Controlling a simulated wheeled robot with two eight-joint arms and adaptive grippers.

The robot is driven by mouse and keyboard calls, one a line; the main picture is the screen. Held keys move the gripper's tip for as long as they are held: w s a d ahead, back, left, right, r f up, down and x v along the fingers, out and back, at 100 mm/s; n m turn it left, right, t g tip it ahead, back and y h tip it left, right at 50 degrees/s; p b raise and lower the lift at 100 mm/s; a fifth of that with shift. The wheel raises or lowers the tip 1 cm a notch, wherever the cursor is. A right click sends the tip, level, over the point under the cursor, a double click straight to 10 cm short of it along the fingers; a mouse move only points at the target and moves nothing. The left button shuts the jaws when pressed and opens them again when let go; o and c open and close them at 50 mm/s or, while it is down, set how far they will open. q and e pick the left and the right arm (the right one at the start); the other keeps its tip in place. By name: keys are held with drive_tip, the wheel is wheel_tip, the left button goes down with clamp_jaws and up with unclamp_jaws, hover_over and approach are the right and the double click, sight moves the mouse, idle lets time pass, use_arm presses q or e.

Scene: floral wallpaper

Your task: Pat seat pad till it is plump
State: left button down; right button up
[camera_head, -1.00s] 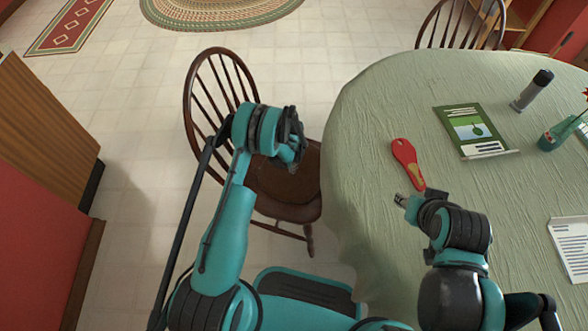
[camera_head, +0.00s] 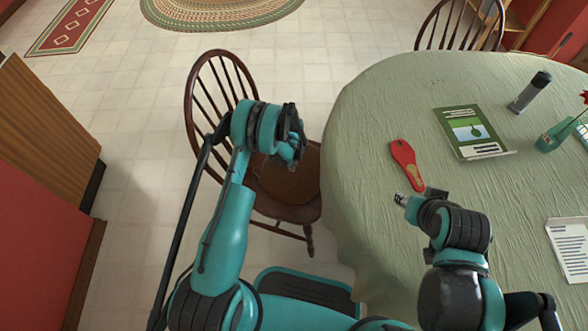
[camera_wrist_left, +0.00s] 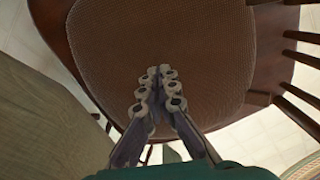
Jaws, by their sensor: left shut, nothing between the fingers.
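The brown seat pad (camera_head: 292,184) lies on the seat of a dark wooden chair (camera_head: 268,205). My left arm partly covers it in the head view. In the left wrist view the pad (camera_wrist_left: 165,40) fills the upper middle, with a fine woven texture and rounded edges. My left gripper (camera_head: 298,150) is over the pad, shut and empty. Its fingertips (camera_wrist_left: 159,76) are together in front of the pad; whether they touch it I cannot tell. My right gripper (camera_head: 420,196) is over the table's left part; its fingers are not clear.
A round table (camera_head: 365,120) with a green cloth stands right of the chair. On it are a red-handled tool (camera_head: 406,165), a green booklet (camera_head: 472,132), a dark cylinder (camera_head: 530,92) and a paper (camera_head: 570,247). A wooden cabinet (camera_head: 45,130) stands left; the floor between is clear.

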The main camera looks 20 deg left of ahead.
sight(293, 174)
use_arm(q)
drive_tip(key=shift+f, duration=0.1)
drive_tip(key=shift+f+b, duration=0.6)
drive_tip(key=shift+f, duration=1.1)
drive_tip(key=shift+r+p, duration=0.6)
drive_tip(key=shift+r, duration=1.2)
